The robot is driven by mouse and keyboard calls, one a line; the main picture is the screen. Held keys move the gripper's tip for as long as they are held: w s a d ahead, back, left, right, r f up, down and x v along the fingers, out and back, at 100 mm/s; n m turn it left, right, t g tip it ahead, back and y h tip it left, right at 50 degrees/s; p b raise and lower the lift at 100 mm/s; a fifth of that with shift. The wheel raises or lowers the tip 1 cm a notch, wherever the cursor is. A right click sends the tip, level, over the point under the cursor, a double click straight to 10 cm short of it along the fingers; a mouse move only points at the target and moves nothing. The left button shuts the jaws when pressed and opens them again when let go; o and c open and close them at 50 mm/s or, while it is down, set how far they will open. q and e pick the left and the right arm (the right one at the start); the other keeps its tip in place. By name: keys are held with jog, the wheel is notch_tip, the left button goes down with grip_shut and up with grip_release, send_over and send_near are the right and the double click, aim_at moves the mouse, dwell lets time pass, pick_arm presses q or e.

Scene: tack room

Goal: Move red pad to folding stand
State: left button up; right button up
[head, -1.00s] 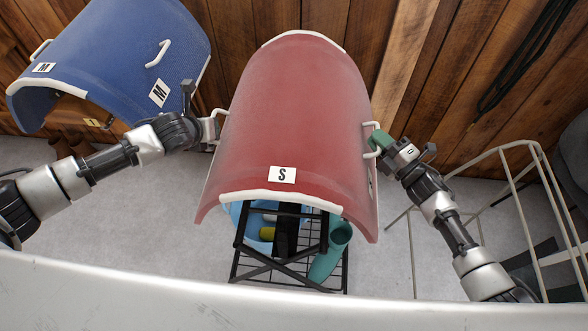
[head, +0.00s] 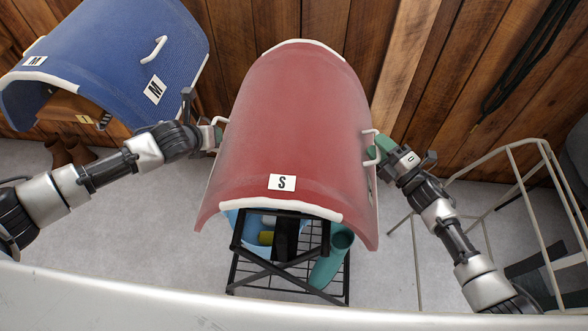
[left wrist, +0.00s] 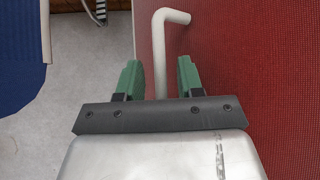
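The red pad (head: 295,115), a curved shell with white edging and an "S" label, lies arched over a black crossed-leg stand (head: 262,262). A pale tubular frame stand (head: 548,195) is at the right; I cannot tell which one is the folding stand. My left gripper (left wrist: 158,80) is open, its green fingers on either side of the pad's white left handle (left wrist: 160,50), with gaps visible. My right gripper (head: 376,153) is at the pad's right handle (head: 371,131); its fingers are partly hidden, so its opening cannot be told.
A blue pad (head: 110,55) labelled "M" is at the upper left, with brown boots (head: 68,152) below it. A blue bucket (head: 247,232) and a teal boot-like item (head: 330,258) are under the red pad. A plank wall stands behind. Grey floor is clear at the left.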

pick_arm(q)
jog(key=shift+d, duration=0.1)
pick_arm(e)
jog(key=shift+a, duration=0.1)
jog(key=shift+s, duration=0.1)
pick_arm(q)
jog(key=v, duration=0.8)
pick_arm(e)
jog(key=v, duration=1.2)
